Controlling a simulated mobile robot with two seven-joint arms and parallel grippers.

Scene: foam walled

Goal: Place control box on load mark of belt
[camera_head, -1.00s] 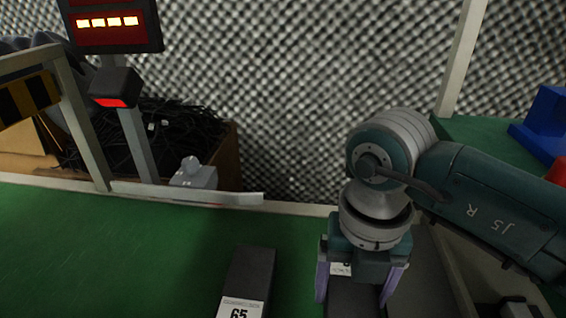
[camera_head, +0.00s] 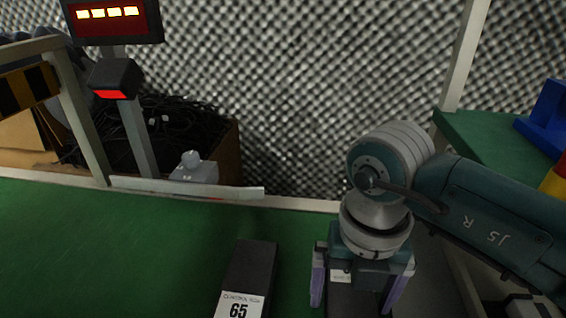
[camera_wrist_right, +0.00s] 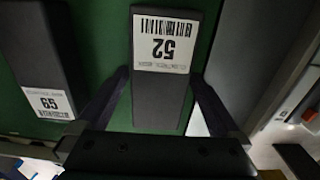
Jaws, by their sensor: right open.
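A dark control box labelled 65 (camera_head: 250,271) lies flat on the green belt (camera_head: 120,240); it also shows at the left of the right wrist view (camera_wrist_right: 38,55). A second dark control box labelled 52 (camera_wrist_right: 160,105) lies on green in the right wrist view. In the head view this box (camera_head: 352,303) is mostly hidden under my right gripper (camera_head: 358,297). That gripper is open, pointing down, with one finger on each side of box 52 and small gaps visible in the wrist view. My left gripper is not in view. I cannot make out a load mark.
A pale rail (camera_head: 190,190) edges the far side of the belt. A grey post with a red-lit display (camera_head: 112,20) and a striped barrier (camera_head: 25,92) stand at back left. A box of black cables (camera_head: 150,135) is behind. Blue and yellow items sit at far right.

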